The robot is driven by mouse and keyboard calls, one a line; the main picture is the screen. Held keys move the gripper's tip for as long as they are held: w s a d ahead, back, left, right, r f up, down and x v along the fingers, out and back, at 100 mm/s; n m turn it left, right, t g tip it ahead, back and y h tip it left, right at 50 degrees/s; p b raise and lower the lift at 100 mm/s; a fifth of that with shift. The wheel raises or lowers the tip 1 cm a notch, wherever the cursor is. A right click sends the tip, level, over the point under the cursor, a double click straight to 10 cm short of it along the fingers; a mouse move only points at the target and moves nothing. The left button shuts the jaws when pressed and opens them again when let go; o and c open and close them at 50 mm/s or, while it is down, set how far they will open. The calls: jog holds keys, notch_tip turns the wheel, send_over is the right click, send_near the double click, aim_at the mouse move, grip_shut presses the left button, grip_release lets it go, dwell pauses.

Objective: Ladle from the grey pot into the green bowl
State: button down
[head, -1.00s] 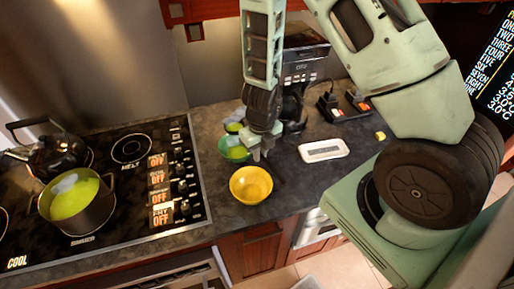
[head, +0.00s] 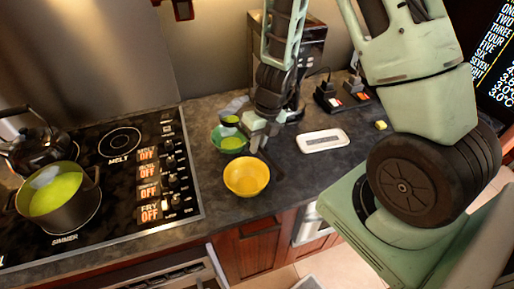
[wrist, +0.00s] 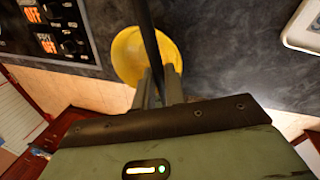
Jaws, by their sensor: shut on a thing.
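The grey pot (head: 77,213) stands on the stove at the left, with bright green contents and a pale grey patch above them. The green bowl (head: 217,146) sits on the counter behind the yellow bowl (head: 246,187) and has green contents. My gripper (head: 257,137) is shut on the dark handle of the ladle, just right of the green bowl. The ladle's cup (head: 230,119) shows green contents and appears at the bowl's far rim; its exact height is unclear. In the wrist view the ladle handle (wrist: 150,40) runs up from between the fingers (wrist: 160,88), crossing in front of the yellow bowl.
A black kettle (head: 42,150) stands behind the pot. A white tray (head: 323,141) lies right of the bowls. A coffee machine (head: 302,60) stands behind my gripper. A small yellow-green block (head: 381,125) lies further right. The counter's front edge is close to the yellow bowl.

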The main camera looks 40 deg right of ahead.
jog(key=shift+d+f+y+b, duration=0.55)
jog(key=shift+y+b, duration=0.6)
jog(key=shift+y, duration=1.3)
jog(key=shift+d+f+y+b, duration=0.55)
jog(key=shift+y+b, duration=0.65)
jog(key=shift+y, duration=1.2)
jog(key=shift+d+f+y+b, duration=0.55)
jog(key=shift+y+b, duration=0.6)
jog(key=shift+y, duration=1.3)
jog(key=shift+a+r, duration=0.1)
